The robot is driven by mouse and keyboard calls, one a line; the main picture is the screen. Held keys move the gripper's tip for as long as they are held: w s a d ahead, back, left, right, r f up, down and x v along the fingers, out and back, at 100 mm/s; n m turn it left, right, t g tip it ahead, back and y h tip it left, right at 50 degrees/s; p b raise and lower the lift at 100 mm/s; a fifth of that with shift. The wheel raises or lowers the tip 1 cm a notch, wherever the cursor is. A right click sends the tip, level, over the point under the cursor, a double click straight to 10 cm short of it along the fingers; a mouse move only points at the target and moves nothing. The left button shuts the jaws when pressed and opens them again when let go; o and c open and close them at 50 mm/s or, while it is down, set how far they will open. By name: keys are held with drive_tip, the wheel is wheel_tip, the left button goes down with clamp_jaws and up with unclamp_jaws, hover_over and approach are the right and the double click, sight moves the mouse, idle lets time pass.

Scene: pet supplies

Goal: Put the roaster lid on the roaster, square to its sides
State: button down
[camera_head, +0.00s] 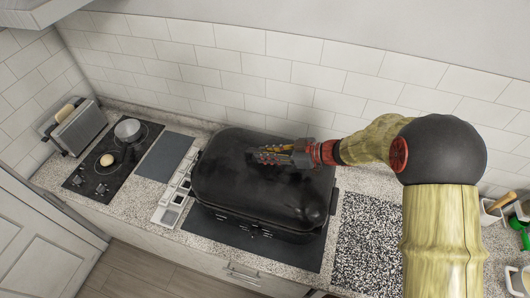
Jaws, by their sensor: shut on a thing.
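The black roaster (270,231) stands on a dark mat on the speckled counter, with a dark side handle at its right end. The black, rounded roaster lid (225,185) is over it, and its long sides look roughly parallel to the roaster's. Whether the rim is seated or slightly above the roaster, I cannot tell. My gripper (258,156) reaches in from the right over the lid's top, toward its far side. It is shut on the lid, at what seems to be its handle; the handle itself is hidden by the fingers.
A black cooktop (100,172) with a pot (128,130) is at the left, beside a toaster (78,126). Small pale containers (170,207) stand close to the roaster's left end. A tiled wall is behind. A speckled black-and-white board (362,240) lies at the right.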

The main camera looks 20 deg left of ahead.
drive_tip(key=shift+f+p, duration=0.35)
drive_tip(key=shift+p, duration=0.05)
idle(1.6)
drive_tip(key=c, duration=1.6)
unclamp_jaws()
drive_tip(key=shift+s+f, duration=0.1)
drive_tip(key=shift+f, duration=0.1)
drive_tip(key=v, duration=1.2)
drive_tip(key=shift+r, duration=0.15)
